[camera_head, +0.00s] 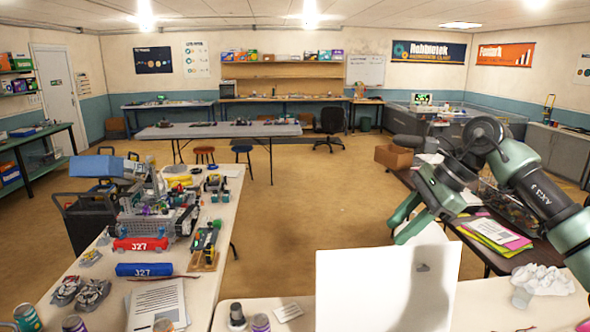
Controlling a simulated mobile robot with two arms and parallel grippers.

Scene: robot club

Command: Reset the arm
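My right arm, green and black, comes in from the right edge and bends down at the wrist. My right gripper (396,232) hangs above the near table, over the upper edge of a white panel (350,290). Its two green fingers show a gap between them, and no object shows in it. A grey shadow of the arm and gripper falls on the panel. My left arm and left gripper are not in view.
The left table (215,285) holds a robot model (150,215), a red block (140,244), a blue block (144,269) and cans. At right are coloured papers (493,234), crumpled white paper (543,280) and a cardboard box (393,157). The middle floor is clear.

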